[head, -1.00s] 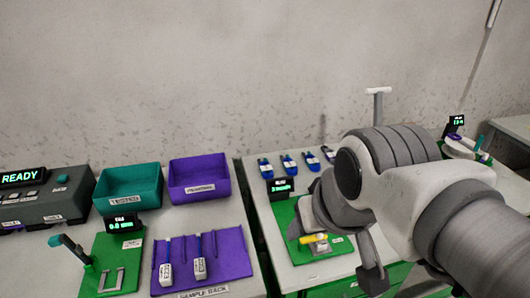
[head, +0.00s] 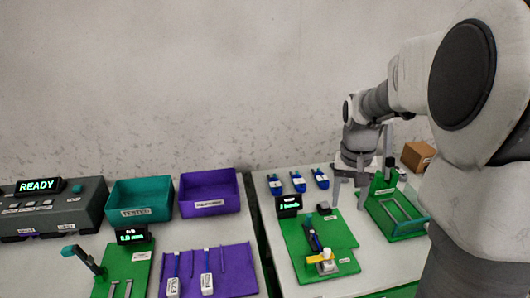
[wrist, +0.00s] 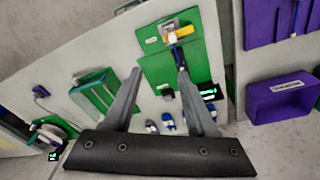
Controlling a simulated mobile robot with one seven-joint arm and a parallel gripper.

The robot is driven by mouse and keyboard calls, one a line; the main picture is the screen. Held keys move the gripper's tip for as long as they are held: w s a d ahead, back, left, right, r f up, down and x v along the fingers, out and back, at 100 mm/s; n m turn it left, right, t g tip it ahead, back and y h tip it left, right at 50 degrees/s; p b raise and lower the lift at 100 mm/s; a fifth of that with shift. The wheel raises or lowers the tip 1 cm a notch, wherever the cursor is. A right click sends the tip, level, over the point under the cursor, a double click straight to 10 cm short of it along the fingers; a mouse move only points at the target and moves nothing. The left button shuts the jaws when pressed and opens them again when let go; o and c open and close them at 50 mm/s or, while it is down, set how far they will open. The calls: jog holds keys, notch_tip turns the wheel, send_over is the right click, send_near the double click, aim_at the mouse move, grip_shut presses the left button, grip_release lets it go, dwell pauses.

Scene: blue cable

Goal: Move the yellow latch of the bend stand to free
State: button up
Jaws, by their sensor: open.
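The bend stand is a green board (head: 300,262) with a small black display at its back left corner. Its yellow latch (head: 318,258) is near the front, lying crosswise beside a white block (head: 328,267). A blue cable (head: 314,240) runs back from the latch area. In the wrist view the yellow latch (wrist: 183,31) is beyond the fingers, with the blue cable (wrist: 180,56) below it. My gripper (head: 350,205) is open and empty, pointing down behind and right of the latch, apart from it. It also shows in the wrist view (wrist: 158,72).
A second green fixture (head: 398,212) with a metal frame stands close right of my gripper. Several blue-and-white pieces (head: 298,182) lie behind the stand. A cardboard box (head: 418,155) is at the back right. A purple rack (head: 228,272) and two bins stand on the left table.

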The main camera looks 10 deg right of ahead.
aim_at(328, 250)
jog(key=shift+g+y, duration=0.4)
jog(key=f, duration=0.6)
jog(key=w+a+f+b, duration=0.1)
jog(key=f, duration=0.6)
jog(key=f+b, duration=0.1)
jog(key=f, duration=0.5)
jog(key=shift+w+a+f, duration=0.25)
jog(key=shift+w+f, duration=0.05)
grip_shut()
